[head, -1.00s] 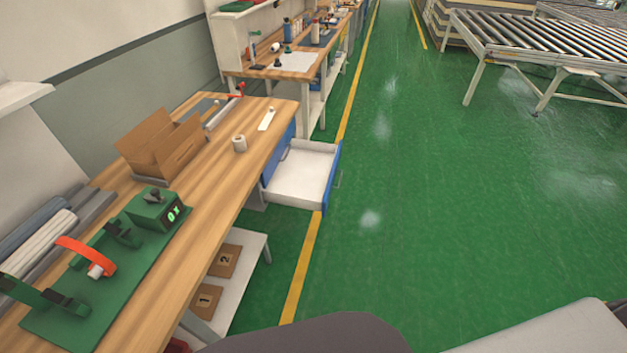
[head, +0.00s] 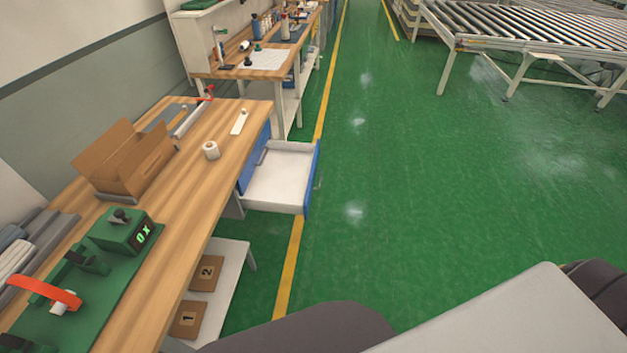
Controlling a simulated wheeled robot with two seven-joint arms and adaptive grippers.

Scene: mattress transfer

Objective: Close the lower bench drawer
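The open bench drawer (head: 277,183) juts out to the right from under the wooden workbench (head: 196,199). It has a white, empty-looking tray and a blue front (head: 312,180) with a handle on its outer side. Another blue panel (head: 256,148) shows under the bench top just behind the open drawer; I cannot tell whether it is a separate drawer front. Neither of my grippers is in view.
A lower shelf (head: 232,262) with boxes marked 1 and 2 is under the bench. A cardboard box (head: 124,160), a tape roll (head: 211,150) and a green fixture (head: 75,285) are on top. Green floor (head: 430,190) is clear right of the drawer; a roller conveyor (head: 530,35) stands beyond.

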